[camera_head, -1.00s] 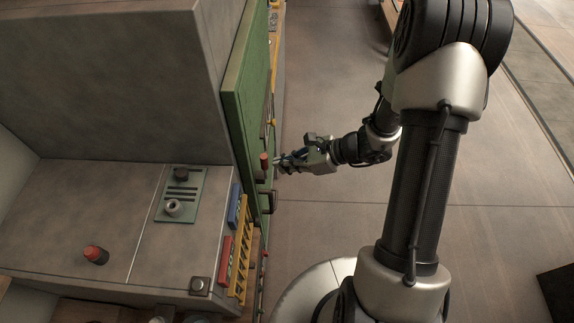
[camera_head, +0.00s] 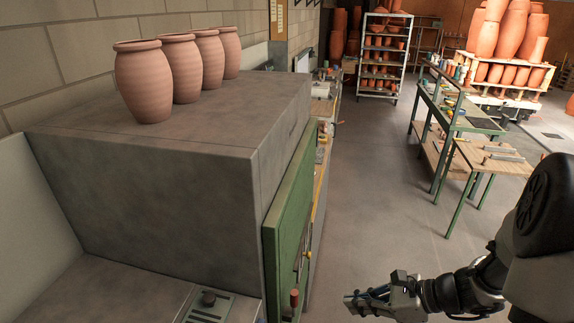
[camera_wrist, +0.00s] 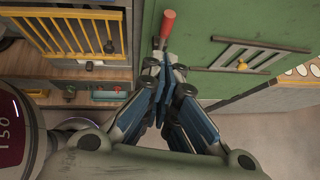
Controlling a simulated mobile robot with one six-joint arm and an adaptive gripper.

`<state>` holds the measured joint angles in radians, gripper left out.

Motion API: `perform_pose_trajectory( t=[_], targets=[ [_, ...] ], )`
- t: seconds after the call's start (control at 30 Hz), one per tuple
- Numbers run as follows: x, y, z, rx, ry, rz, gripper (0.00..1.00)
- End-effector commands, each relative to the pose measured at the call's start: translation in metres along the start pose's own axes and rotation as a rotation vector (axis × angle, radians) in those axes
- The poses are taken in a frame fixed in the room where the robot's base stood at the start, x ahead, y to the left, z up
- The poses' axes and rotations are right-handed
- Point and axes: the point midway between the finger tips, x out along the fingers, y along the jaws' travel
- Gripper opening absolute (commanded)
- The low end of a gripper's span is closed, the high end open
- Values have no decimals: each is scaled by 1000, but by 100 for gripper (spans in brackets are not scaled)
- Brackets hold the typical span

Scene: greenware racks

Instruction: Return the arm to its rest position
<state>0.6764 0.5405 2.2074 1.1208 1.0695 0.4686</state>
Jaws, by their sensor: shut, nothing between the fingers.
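My gripper (camera_head: 352,300) is shut and empty at the lower middle of the head view, to the right of the green door (camera_head: 288,222) of the grey block. In the wrist view my gripper (camera_wrist: 163,80) has its fingers together, with nothing between them. A red handle (camera_wrist: 168,25) on the green door (camera_wrist: 225,25) stands just beyond the fingertips. The red handle also shows low in the head view (camera_head: 294,299), a short gap left of the fingertips. My arm comes in from the lower right.
Several clay pots (camera_head: 142,85) stand on the grey block (camera_head: 160,150) at left. A green-legged table (camera_head: 505,163) and a shelf rack (camera_head: 388,45) are further back. The floor (camera_head: 390,200) between is clear. A yellow barred rack (camera_wrist: 70,35) shows in the wrist view.

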Motion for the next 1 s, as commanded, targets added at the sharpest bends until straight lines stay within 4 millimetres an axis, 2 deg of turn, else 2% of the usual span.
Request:
perform_pose_trajectory(
  t=[0.17, 0.33, 0.5, 0.6, 0.8, 1.0],
  targets=[
    [13, 29, 11, -254, 86, 86, 0],
    [23, 81, 15, -688, 236, 231, 0],
    [23, 126, 2, -1126, 393, 360, 0],
    [20, 147, -10, -1380, 491, 424, 0],
    [9, 170, -35, -1822, 687, 513, 0],
    [-1, 176, -47, -2054, 814, 549, 0]
  ],
)
